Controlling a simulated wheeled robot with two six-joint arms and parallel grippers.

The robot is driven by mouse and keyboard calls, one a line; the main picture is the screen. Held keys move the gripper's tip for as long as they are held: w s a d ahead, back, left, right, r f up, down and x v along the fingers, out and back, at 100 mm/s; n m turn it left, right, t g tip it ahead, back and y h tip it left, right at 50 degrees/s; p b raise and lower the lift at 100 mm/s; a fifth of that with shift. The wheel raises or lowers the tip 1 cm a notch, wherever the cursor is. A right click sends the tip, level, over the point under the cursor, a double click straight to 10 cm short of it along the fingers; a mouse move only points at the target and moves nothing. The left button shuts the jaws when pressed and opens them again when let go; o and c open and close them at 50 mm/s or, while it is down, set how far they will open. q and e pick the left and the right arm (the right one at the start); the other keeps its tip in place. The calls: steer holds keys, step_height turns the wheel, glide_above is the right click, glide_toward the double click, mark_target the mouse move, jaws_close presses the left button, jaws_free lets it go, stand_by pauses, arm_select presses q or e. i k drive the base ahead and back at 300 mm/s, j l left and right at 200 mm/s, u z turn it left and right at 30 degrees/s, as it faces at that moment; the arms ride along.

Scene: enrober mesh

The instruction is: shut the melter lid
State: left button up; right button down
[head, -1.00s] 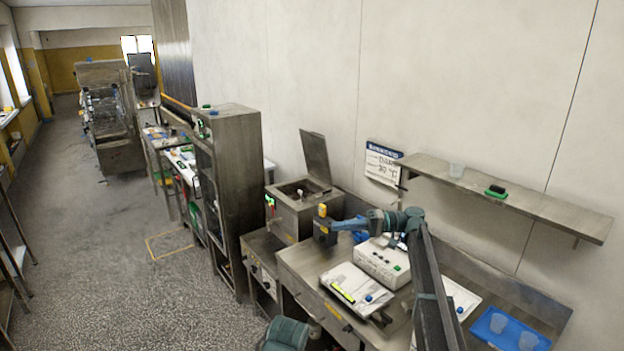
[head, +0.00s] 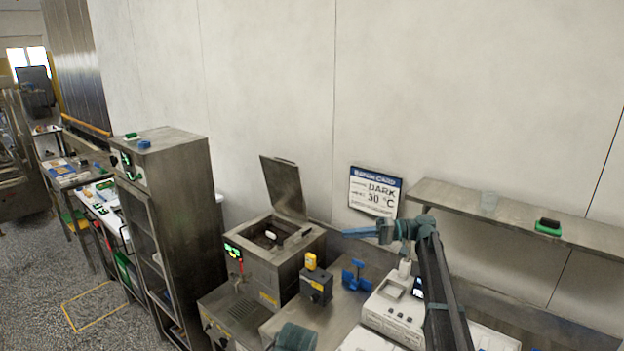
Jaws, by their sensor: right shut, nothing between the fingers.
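The melter (head: 283,273) is a steel box left of the worktop, with an open top. Its lid (head: 284,188) stands open, hinged at the back edge and leaning slightly back toward the wall. A dark opening with a pale item inside shows below the lid. My right gripper (head: 346,232) has blue fingers, is shut and empty, and points left. In the picture it is right of the lid and melter, with a gap between them. My left gripper is out of view.
A dark box with a yellow top (head: 316,281) and a blue stand (head: 355,275) are right of the melter. A white instrument (head: 395,309) sits farther right. A tall steel cabinet (head: 178,220) is on the left. A wall shelf (head: 520,221) and a sign (head: 375,191) are behind.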

mark_target(283, 182)
steer(key=i+j+z, duration=0.1)
steer(key=i+j, duration=0.2)
steer(key=i+j+z, duration=0.1)
steer(key=i+j, duration=0.15)
steer(key=j, duration=0.15)
steer(key=i+j+z, duration=0.1)
steer(key=i+j, duration=0.15)
steer(key=j, duration=0.15)
steer(key=i+j+z, duration=0.15)
steer(key=j, duration=0.25)
steer(key=i+j+z, duration=0.1)
steer(key=i+j, duration=0.2)
steer(key=j, duration=0.15)
steer(key=i+j+z, duration=0.1)
steer(key=j, duration=0.35)
steer(key=i+j+z, duration=0.1)
steer(key=i+j, duration=0.2)
steer(key=j, duration=0.15)
steer(key=i+j+z, duration=0.1)
steer(key=j, duration=0.4)
steer(key=l, duration=0.3)
steer(key=i, duration=0.05)
